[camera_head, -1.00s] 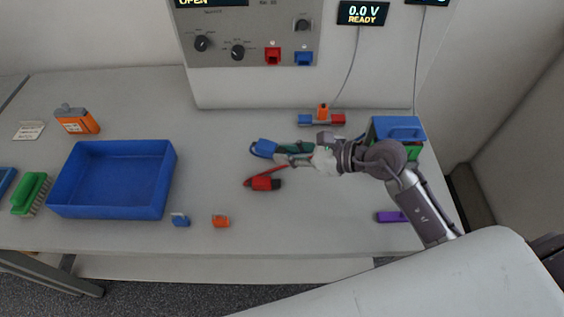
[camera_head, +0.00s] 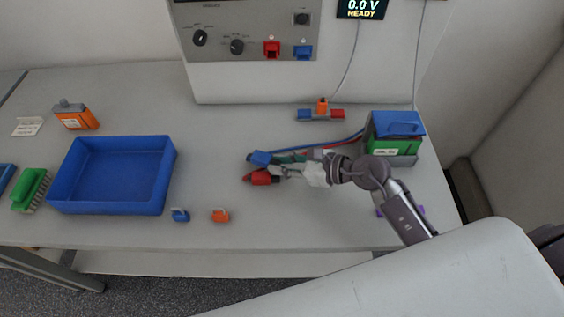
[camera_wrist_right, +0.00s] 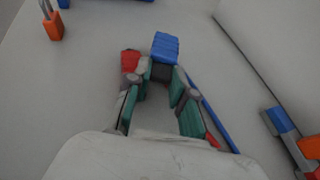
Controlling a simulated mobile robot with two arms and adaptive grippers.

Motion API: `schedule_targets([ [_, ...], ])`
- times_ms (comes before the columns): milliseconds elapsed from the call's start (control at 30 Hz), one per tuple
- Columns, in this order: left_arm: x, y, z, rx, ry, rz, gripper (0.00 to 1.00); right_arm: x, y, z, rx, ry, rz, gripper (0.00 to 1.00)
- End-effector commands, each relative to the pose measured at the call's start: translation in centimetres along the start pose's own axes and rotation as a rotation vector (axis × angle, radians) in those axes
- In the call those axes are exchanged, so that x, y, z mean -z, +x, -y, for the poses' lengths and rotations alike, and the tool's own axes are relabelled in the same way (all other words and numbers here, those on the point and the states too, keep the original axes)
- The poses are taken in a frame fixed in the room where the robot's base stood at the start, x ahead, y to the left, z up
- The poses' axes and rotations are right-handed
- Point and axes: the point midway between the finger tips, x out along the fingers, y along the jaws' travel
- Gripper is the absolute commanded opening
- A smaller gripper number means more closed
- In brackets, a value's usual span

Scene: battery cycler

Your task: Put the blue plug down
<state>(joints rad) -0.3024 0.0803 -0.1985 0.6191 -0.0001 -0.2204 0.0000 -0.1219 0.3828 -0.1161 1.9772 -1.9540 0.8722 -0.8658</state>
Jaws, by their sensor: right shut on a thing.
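The blue plug (camera_head: 259,158) is held by my right gripper (camera_head: 282,166), close to the table top; I cannot tell whether it touches the table. In the right wrist view the blue plug (camera_wrist_right: 165,46) sticks out ahead of the right gripper's green-padded fingers (camera_wrist_right: 161,82). The red plug (camera_head: 259,177) lies right beside it, on the near side. In the wrist view the red plug (camera_wrist_right: 130,61) is against or very close to the left finger. The fingers partly hide both plugs' rear ends. My left gripper is not in view.
A green and grey battery (camera_head: 394,145) with a blue top stands at right, cables running to it. A red, orange and blue block (camera_head: 321,112) lies behind. Table between is clear.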

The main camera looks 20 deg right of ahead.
Motion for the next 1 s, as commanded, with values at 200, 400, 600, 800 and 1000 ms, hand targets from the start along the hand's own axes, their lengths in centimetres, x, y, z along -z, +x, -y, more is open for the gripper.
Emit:
schedule_targets([
  [200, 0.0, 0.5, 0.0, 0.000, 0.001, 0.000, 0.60, 0.5, 0.2, 0.0, 0.000, 0.000, 0.000, 0.00],
  [400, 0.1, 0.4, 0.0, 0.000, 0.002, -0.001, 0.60, 0.5, 0.2, 0.0, 0.000, 0.000, 0.000, 0.48],
  [600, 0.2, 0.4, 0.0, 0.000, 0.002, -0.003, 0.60, 0.5, 0.2, 0.0, 0.000, 0.000, 0.000, 0.48],
  [800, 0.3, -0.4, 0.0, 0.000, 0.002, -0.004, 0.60, -0.4, -0.1, 0.0, 0.000, 0.001, 0.001, 0.48],
  [1000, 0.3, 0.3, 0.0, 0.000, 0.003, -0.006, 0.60, -0.2, -3.1, 0.0, 0.001, -0.003, -0.006, 0.48],
])
